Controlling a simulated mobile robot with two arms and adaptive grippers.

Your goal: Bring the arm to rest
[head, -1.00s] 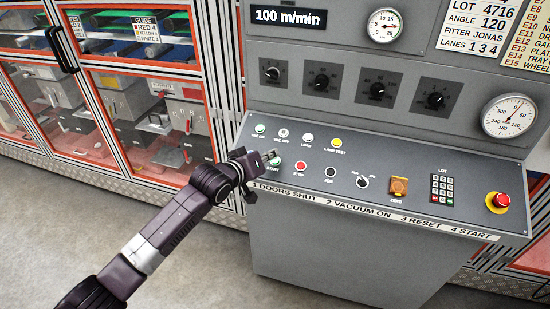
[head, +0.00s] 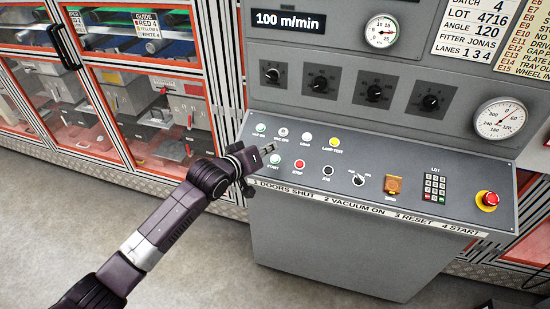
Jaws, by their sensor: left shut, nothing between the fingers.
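My left arm reaches in from the lower left, dark purple with a silver band. Its left gripper (head: 267,149) is shut and empty, at the left end of the sloping control panel (head: 400,206). The fingertips are just above and left of the green START button (head: 275,161) in the picture and appear apart from it. I cannot tell the exact height of the fingertips over the panel. My right gripper is not in view.
The grey console (head: 330,250) holds a red STOP button (head: 299,164), a yellow lamp-test button (head: 334,142), a keypad (head: 435,187) and a red emergency knob (head: 488,200). A glass-doored machine (head: 140,80) with orange frames stands at left. Bare floor (head: 210,275) lies below the arm.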

